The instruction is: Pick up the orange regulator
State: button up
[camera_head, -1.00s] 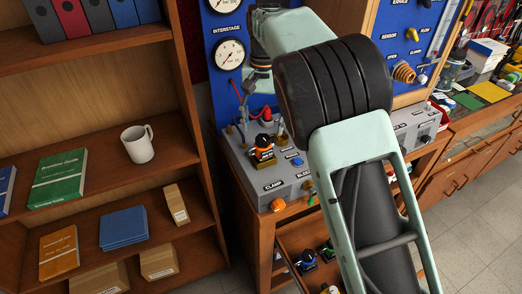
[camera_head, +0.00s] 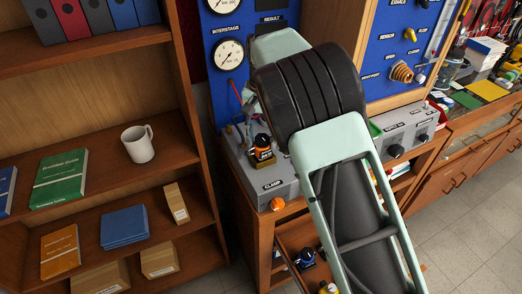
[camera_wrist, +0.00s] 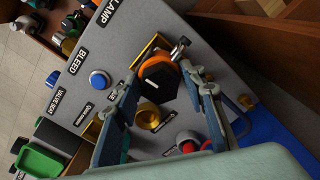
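The orange regulator (camera_head: 263,148), with a dark top, stands in a brass-coloured holder on the grey bench unit behind the CLAMP label. In the wrist view the orange regulator (camera_wrist: 160,80) shows its black hexagonal top and orange rim between the fingertips. My gripper (camera_wrist: 161,80) is open, with one finger on each side of the regulator. A gap or contact at the fingertips is hard to judge. In the head view my gripper (camera_head: 246,125) is partly hidden by my arm, just behind and left of the regulator.
A blue button (camera_wrist: 99,80), an empty brass ring (camera_wrist: 148,115) and a red knob (camera_wrist: 188,143) surround the regulator. A green tray (camera_wrist: 38,160) lies at lower left. A blue gauge panel (camera_head: 226,88) rises behind. An orange knob (camera_head: 277,203) sits on the unit's front.

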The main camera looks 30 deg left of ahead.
grip_shut()
jog(key=shift+r, duration=0.1)
jog(key=shift+a+r, duration=0.1)
jog(key=shift+r, duration=0.05)
